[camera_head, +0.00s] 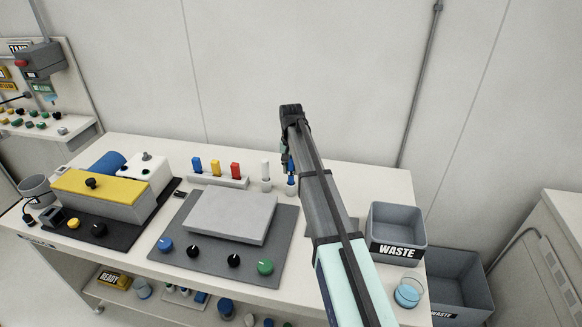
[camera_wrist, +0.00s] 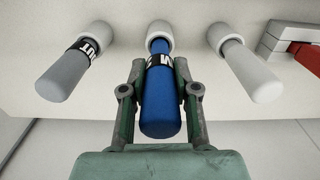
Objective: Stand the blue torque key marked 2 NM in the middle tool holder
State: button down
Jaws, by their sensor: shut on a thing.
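The blue torque key (camera_wrist: 160,105) is upright between the fingers of my gripper (camera_wrist: 158,88), which is shut on it. Its black-and-white label shows only part of its lettering, ending in M. The key's far end meets the white middle tool holder (camera_wrist: 159,28); I cannot tell how deep it sits. In the head view my gripper (camera_head: 289,160) is over the middle holder (camera_head: 291,187), with a little of the blue key (camera_head: 291,168) showing. A grey key (camera_wrist: 65,75) with a partly readable label stands in one outer holder, and a plain white key (camera_wrist: 250,70) in the other.
A rack (camera_head: 218,181) with blue, yellow and red upright pieces stands left of the holders. A grey slab (camera_head: 232,216) lies on a dark plate with several knobs in front. The waste bin (camera_head: 398,222) is at the bench's right. My arm hides the grey key's spot.

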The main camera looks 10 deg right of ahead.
jog(key=shift+f+b, duration=0.5)
jog(key=shift+f, duration=1)
jog(key=c, duration=0.8)
grip_release()
notch_tip(320, 180, up, 12)
dwell(0.4)
